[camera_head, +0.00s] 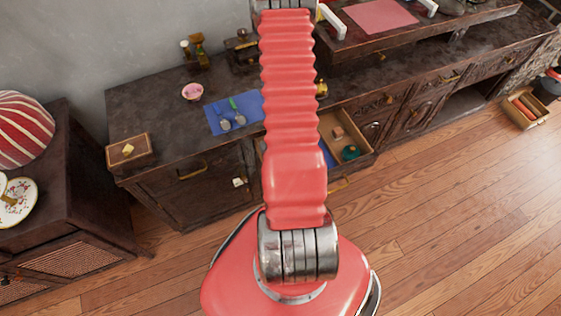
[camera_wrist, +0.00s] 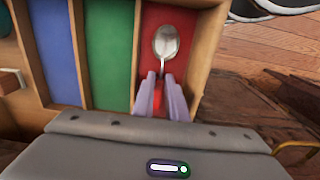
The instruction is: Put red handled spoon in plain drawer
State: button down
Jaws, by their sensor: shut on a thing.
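The red-handled spoon (camera_wrist: 166,42) is in the wrist view, its silver bowl pointing away. My gripper (camera_wrist: 166,84) is shut on its red handle, most of which the fingers hide. The spoon is over or in the red-lined compartment (camera_wrist: 183,17) of a wooden divided drawer; I cannot tell whether it touches the bottom. Green-lined (camera_wrist: 110,52) and blue-lined (camera_wrist: 52,50) compartments lie to the left. In the head view, an open drawer (camera_head: 365,154) shows partly behind my arm. My gripper is not visible there.
A blue mat (camera_head: 216,122) on the counter holds a green-handled spoon (camera_head: 233,103) and other utensils. A pink bowl (camera_head: 192,91) and wooden box (camera_head: 129,150) stand to its left. Floor at lower right is clear.

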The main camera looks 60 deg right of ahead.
jog(key=c, duration=1.8)
grip_release()
jog(key=shift+f, duration=0.1)
jog(key=shift+o, duration=0.2)
notch_tip(320, 180, up, 12)
